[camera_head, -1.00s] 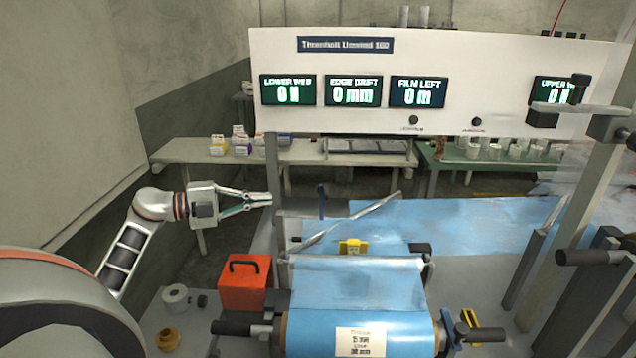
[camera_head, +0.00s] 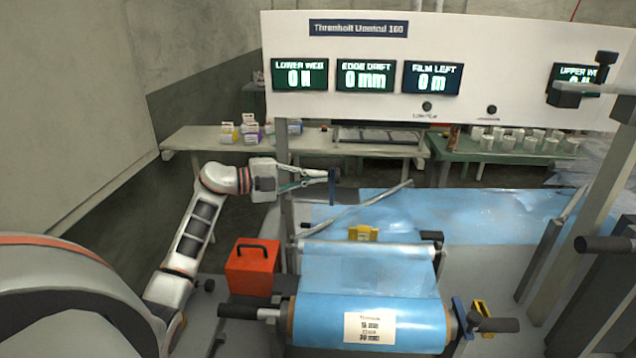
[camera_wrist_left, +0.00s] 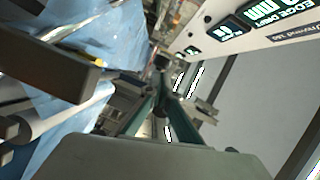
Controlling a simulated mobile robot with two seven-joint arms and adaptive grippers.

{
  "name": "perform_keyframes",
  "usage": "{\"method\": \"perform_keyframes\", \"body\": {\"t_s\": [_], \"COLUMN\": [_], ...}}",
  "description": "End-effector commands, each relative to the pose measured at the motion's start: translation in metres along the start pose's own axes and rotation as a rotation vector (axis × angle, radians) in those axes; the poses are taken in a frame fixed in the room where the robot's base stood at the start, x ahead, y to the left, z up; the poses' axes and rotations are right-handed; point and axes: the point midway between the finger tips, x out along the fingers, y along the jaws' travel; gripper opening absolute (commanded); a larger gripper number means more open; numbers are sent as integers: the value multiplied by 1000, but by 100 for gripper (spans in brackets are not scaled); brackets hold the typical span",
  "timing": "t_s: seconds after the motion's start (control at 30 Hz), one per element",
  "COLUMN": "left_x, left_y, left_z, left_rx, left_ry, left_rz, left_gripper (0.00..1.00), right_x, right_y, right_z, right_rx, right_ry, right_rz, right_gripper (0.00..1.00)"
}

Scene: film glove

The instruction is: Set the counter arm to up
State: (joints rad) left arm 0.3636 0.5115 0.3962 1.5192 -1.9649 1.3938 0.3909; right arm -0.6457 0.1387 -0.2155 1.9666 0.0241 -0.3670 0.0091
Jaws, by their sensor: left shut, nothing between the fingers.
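My left gripper (camera_head: 330,175) is shut and empty, reaching in from the left behind the blue film roll. A long grey bar (camera_head: 368,207) slants up to the right just beyond, over the blue film. Which of these is the counter arm is not clear. In the left wrist view my left gripper (camera_wrist_left: 165,65) shows its fingers close together, with a dark bar (camera_wrist_left: 55,75) to the left. My right gripper is not in view.
The blue film roll (camera_head: 400,320) lies in front, with a red box (camera_head: 252,270) to its left. A grey upright post (camera_head: 284,185) stands close to my left gripper. The white display panel (camera_head: 440,50) spans above. A yellow block (camera_head: 363,234) sits behind the roll.

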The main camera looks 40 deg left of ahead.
Motion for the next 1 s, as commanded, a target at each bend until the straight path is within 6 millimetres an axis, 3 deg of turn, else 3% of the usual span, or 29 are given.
{"method": "perform_keyframes", "body": {"t_s": [1.0], "left_x": [14], "left_y": [1], "left_z": [18], "left_rx": [1], "left_ry": [0], "left_rz": [0], "left_gripper": [0], "right_x": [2], "right_y": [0], "right_z": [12], "right_rx": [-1], "right_ry": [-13], "right_rz": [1], "right_gripper": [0]}}
